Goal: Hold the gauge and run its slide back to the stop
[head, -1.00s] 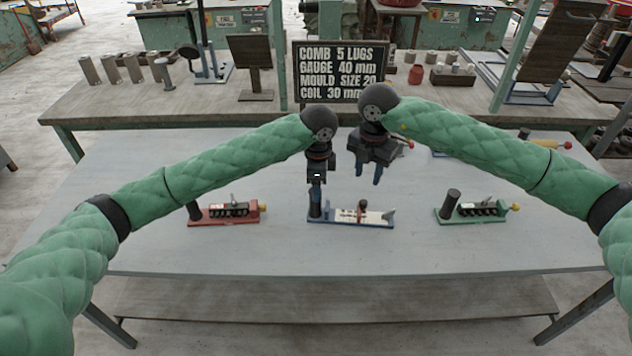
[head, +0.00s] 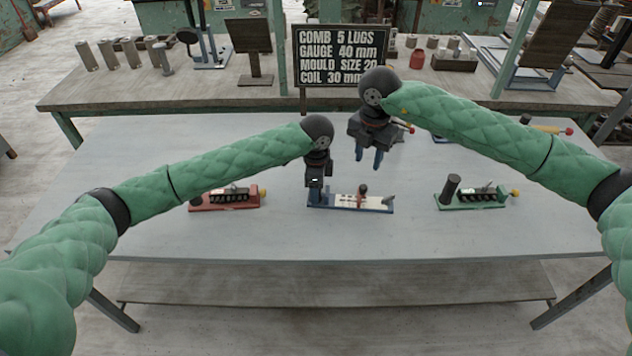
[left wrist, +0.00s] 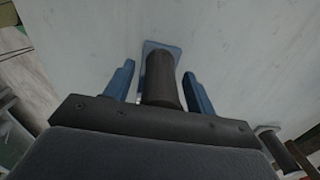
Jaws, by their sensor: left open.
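The gauge (head: 343,206) has a blue base with a pale face and lies in the middle of the near table. Its slide has a reddish-brown knob (head: 363,190) right of the middle, and a grey wedge-shaped piece (head: 389,200) stands at the right end. My left gripper (head: 315,192) is over the gauge's left end and hides its dark upright handle there. In the left wrist view the handle (left wrist: 160,76) stands between the two blue fingers, which are open with gaps beside it. My right gripper (head: 369,162) is open and empty, above and behind the gauge.
A red-based fixture (head: 225,206) stands to the left and a green-based one (head: 470,205) to the right. The chalkboard (head: 340,56) stands behind. Other tools lie partly behind my right arm. The table front (head: 330,240) is clear.

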